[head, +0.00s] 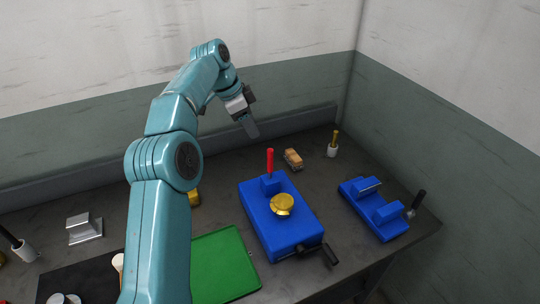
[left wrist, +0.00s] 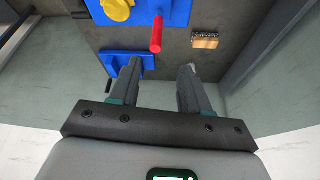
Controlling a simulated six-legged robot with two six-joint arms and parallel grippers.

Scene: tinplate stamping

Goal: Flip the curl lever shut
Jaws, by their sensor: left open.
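A blue machine (head: 262,225) stands mid-table with a round brass piece (head: 282,204) on top. An upright red lever (head: 270,162) rises at its far end, and a black crank handle (head: 329,254) is at its near right end. I cannot tell which one is the curl lever. My left gripper (head: 252,129) is open and empty, above the back of the table. In the left wrist view the red lever (left wrist: 157,35) stands beyond the fingers (left wrist: 161,68), apart from them.
A green mat (head: 225,268) lies left of the blue machine. A metal block (head: 84,229) is at the far left. Walls close off the back and right.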

